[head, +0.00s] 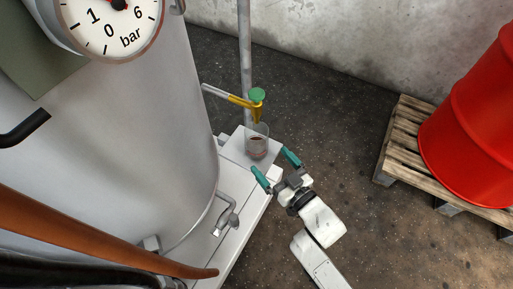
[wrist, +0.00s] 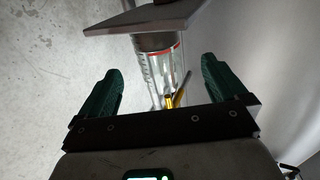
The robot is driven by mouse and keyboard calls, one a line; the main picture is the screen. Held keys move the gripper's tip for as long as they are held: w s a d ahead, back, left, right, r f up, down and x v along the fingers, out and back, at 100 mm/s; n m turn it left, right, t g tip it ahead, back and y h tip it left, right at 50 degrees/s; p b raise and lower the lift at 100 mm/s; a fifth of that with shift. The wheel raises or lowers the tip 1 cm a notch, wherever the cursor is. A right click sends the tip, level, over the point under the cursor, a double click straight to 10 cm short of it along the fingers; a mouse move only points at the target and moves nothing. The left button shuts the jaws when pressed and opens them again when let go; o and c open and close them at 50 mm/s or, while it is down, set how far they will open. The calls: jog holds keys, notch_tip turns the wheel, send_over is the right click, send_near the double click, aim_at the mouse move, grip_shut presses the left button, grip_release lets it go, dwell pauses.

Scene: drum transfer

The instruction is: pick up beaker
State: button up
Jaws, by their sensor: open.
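The beaker (head: 257,146) is clear glass with something dark in its lower part. It stands upright on a pale ledge (head: 232,151) beside the tank, below a yellow tap with a green knob (head: 257,95). My gripper (head: 275,167) is open, with green fingers pointing at the beaker from the front right. In the wrist view the beaker (wrist: 158,62) appears inverted, with a red line near its dark part. It shows between the two open fingers of my gripper (wrist: 160,75). I cannot tell that either finger touches it.
A large grey tank (head: 110,130) with a pressure gauge (head: 108,20) fills the left. A grey vertical pipe (head: 245,60) stands behind the beaker. A red drum (head: 475,130) sits on a wooden pallet (head: 400,150) at the right. The floor between is clear.

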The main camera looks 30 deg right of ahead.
aim_at(251, 135)
jog(key=w, duration=0.3)
jog(key=w+a+b, duration=0.1)
jog(key=w, duration=0.6)
jog(key=shift+w+a+r+b, duration=0.15)
jog(key=shift+a+b, duration=0.05)
jog(key=shift+b, duration=0.1)
jog(key=shift+c, duration=0.3)
jog(key=c, duration=1)
jog(key=shift+r, duration=0.1)
